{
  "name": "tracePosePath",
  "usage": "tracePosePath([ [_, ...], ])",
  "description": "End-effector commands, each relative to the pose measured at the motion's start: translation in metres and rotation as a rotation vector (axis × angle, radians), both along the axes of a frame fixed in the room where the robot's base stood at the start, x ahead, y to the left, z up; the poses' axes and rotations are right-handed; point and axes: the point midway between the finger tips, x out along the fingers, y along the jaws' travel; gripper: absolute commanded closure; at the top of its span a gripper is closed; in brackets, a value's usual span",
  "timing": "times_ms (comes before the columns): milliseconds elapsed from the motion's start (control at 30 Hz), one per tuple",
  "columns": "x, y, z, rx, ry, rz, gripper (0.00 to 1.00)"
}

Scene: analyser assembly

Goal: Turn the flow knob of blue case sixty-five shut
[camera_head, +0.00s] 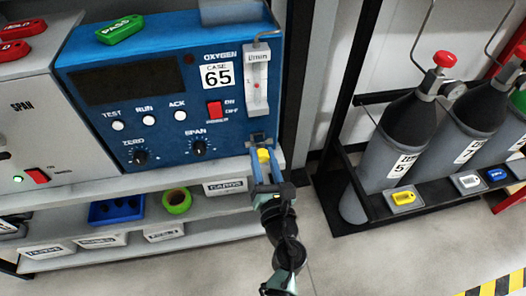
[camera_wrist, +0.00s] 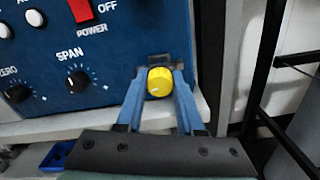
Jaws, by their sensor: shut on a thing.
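The blue case sixty-five (camera_head: 175,85) stands on a shelf, with an "OXYGEN" label and a white "CASE 65" plate on its front. A clear flow tube (camera_head: 257,82) marked l/min is on its right side, with a small red mark inside. The yellow flow knob (camera_head: 264,155) sits below the tube at the case's lower right. My gripper (camera_head: 265,165) reaches it from the front, and its two blue fingers are shut on the knob's sides. In the wrist view the knob (camera_wrist: 160,82) shows between the fingertips. The knob's turn angle cannot be told.
Test, run and ack buttons, a red power switch (camera_head: 215,108) and black zero and span knobs (camera_head: 199,147) are left of the flow knob. A green tape roll (camera_head: 177,201) and blue tray (camera_head: 117,211) lie on the shelf below. Gas cylinders (camera_head: 403,140) stand in a black rack at right.

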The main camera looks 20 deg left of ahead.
Motion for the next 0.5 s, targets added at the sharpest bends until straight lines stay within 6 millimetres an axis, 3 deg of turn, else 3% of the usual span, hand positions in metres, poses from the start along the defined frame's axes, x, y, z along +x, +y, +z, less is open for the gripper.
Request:
tracePosePath([
  [500, 0.0004, -0.0009, 0.0025, 0.407, 0.276, -0.002, 1.0],
])
